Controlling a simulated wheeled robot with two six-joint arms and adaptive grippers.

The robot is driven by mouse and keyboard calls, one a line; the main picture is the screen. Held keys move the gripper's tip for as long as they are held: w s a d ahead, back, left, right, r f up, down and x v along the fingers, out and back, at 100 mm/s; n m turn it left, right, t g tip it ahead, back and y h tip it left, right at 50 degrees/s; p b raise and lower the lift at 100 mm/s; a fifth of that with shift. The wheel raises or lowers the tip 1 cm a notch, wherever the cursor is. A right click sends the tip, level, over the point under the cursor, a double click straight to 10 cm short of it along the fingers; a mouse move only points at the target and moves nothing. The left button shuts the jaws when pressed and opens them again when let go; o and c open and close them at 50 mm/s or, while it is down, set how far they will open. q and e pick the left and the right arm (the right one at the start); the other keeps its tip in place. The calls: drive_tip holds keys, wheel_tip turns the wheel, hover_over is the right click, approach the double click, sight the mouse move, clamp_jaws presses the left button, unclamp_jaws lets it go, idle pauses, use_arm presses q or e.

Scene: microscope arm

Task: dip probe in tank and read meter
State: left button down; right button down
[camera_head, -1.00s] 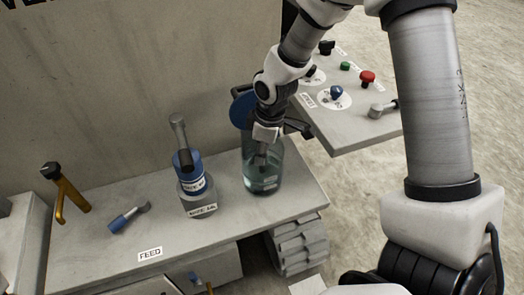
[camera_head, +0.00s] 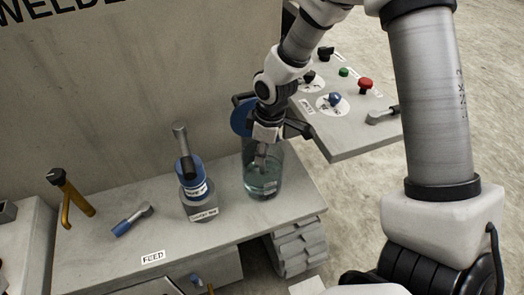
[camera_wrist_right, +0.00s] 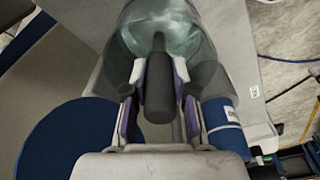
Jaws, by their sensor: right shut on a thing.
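My right gripper (camera_wrist_right: 158,100) is shut on a dark grey probe handle (camera_wrist_right: 158,88), held between its two pads. A thin rod runs from the handle toward the clear glass tank (camera_wrist_right: 125,45). In the head view my right gripper (camera_head: 267,140) is at the top of the tank (camera_head: 262,183), and a grey part of the probe (camera_head: 261,158) shows at the tank's mouth. I cannot tell how deep the probe's tip is. No meter reading is legible. My left gripper is not in view.
A blue-and-grey labelled jar (camera_head: 200,205) with a dark handle stands left of the tank. A blue disc (camera_head: 242,117) is behind my gripper. A blue-handled tool (camera_head: 132,219) lies on the bench. A panel with knobs (camera_head: 340,135) is at right. The bench's front left is mostly clear.

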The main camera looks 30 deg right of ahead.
wheel_tip(320, 180, up, 13)
drive_tip(key=p, duration=1.1)
drive_tip(key=shift+p, duration=0.4)
drive_tip(key=shift+f, duration=0.1)
